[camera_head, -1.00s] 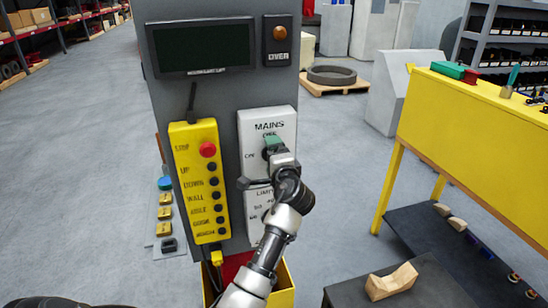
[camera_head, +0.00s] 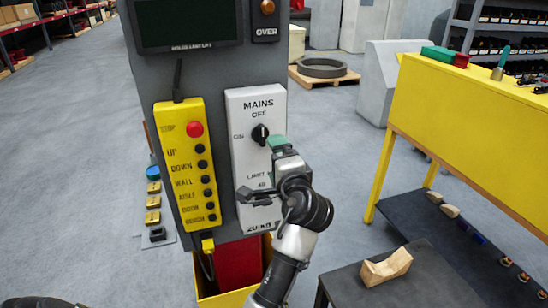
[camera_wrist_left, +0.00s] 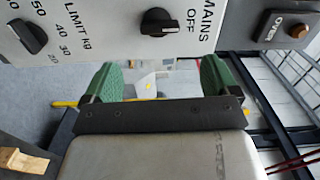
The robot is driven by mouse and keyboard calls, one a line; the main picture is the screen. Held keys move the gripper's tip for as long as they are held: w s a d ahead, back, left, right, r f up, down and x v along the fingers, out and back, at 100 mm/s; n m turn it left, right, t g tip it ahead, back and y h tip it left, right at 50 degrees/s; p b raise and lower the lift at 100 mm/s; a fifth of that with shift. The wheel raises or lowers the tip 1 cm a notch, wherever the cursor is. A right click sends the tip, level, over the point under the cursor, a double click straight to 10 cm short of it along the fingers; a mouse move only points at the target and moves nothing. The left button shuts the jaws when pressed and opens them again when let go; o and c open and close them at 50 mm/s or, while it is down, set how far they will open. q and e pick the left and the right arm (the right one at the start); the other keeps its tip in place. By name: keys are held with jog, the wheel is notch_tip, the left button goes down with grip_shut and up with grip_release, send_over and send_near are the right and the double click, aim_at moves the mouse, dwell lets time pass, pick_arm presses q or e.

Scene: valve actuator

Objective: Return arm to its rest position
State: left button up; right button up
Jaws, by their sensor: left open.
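My left gripper (camera_head: 278,145) with green fingertips is just to the lower right of the black MAINS knob (camera_head: 260,134) in the head view. The knob is on the white switch panel (camera_head: 241,110) and is clear of the fingers. In the left wrist view, the two green fingers (camera_wrist_left: 157,82) are apart with nothing between them. That view also shows the MAINS knob (camera_wrist_left: 158,21) above the fingers and the LIMIT KG knob (camera_wrist_left: 29,36) at the upper left. The gripper hides part of the lower panel in the head view. My right gripper is not in view.
A yellow button box (camera_head: 189,165) with a red button hangs left of the panel on the grey column (camera_head: 150,75). A yellow bench (camera_head: 470,115) stands at right. A wooden cradle (camera_head: 387,267) sits on a dark low table at lower right. Open floor lies left.

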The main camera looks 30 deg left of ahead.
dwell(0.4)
pick_arm(q)
jog(key=w+d+f+m+h+b, duration=0.1)
jog(key=w+d+f+m+h, duration=0.15)
jog(key=f, duration=0.95)
jog(key=w+d+f+m+h+b, duration=0.15)
jog(key=f+h, duration=0.25)
jog(key=f, duration=0.7)
jog(key=s+d+f+g+h+b, duration=0.1)
jog(key=s+f, duration=0.2)
jog(key=f, duration=0.5)
jog(key=s+d+f+n+g+h, duration=0.1)
jog(key=s+d+f+h, duration=0.15)
jog(key=f, duration=0.55)
jog(key=s+d+f+g+h+b, duration=0.1)
jog(key=s+f, duration=0.3)
jog(key=f, duration=0.4)
jog(key=s+f+n+g+h+b, duration=0.2)
jog(key=s+f+n+g, duration=0.15)
jog(key=s+f, duration=1.45)
jog(key=s+a+f+n+g+b, duration=0.1)
jog(key=s+f, duration=0.4)
jog(key=s, duration=0.7)
jog(key=s+a+f+n+g, duration=0.1)
jog(key=s+f+n+g, duration=0.2)
jog(key=s, duration=0.8)
notch_tip(320, 180, down, 3)
jog(key=shift+s+a+r+n+h+b, duration=0.15)
jog(key=shift+s+a+n+h+b, duration=0.1)
jog(key=shift+s+n+h+b, duration=0.15)
